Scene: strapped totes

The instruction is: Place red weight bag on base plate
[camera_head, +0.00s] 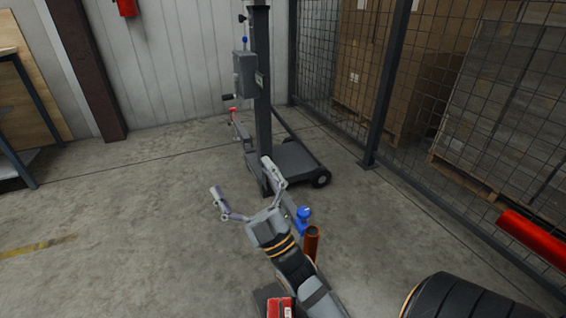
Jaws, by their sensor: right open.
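My right gripper (243,182) is open and empty, its two fingers spread apart above the concrete floor. It is in front of the grey base plate (296,160) of a wheeled upright stand. A small red object with pale marks (280,307) shows at the bottom edge, beside my right arm and partly cut off. It may be the red weight bag, but I cannot tell for sure. My left gripper is out of view.
The stand's dark post (262,90) rises behind the gripper. A blue item (303,216) and an orange-brown cylinder (311,240) are beside my right arm. A mesh fence (385,90) and a red bar (535,238) are on the right. Floor on the left is clear.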

